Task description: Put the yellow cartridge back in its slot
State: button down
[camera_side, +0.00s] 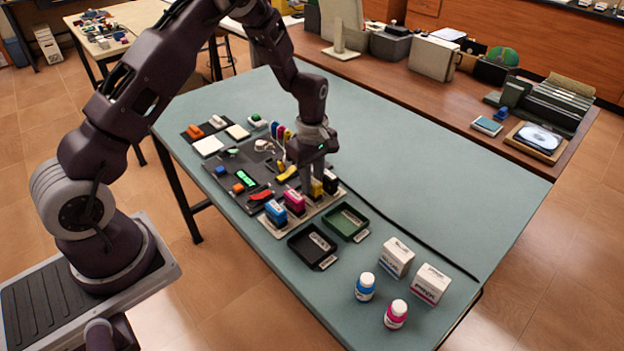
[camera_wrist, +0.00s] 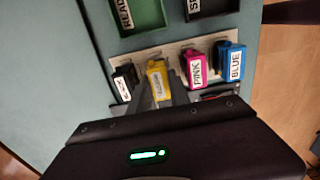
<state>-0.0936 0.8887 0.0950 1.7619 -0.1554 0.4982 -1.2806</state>
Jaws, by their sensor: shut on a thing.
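The yellow cartridge (camera_side: 317,189) is in my gripper (camera_side: 313,183), whose fingers point down and are shut on it. In the wrist view the yellow cartridge (camera_wrist: 156,74) stands in the row between the black cartridge (camera_wrist: 124,82) and the pink cartridge (camera_wrist: 196,68), with the blue cartridge (camera_wrist: 231,62) beyond the pink one. The cartridge row sits on a pale holder strip (camera_wrist: 180,49). The yellow cartridge lines up with its neighbours and looks slightly tilted. Its lower end and slot are hidden, so I cannot tell how deep it sits.
A green tray (camera_side: 360,235) and a black tray (camera_side: 297,247) lie in front of the row. Two white boxes (camera_side: 397,257) and two bottles (camera_side: 365,288) stand at the near end. A dark board (camera_side: 231,165) with small parts lies behind.

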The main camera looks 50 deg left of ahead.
jog(key=shift+f, duration=0.65)
dwell(1.1)
jog(key=c, duration=1.1)
grip_release()
jog(key=shift+c, duration=0.2)
jog(key=shift+o, duration=0.4)
jog(key=o, duration=0.3)
jog(key=shift+r, duration=0.1)
jog(key=shift+r, duration=3.65)
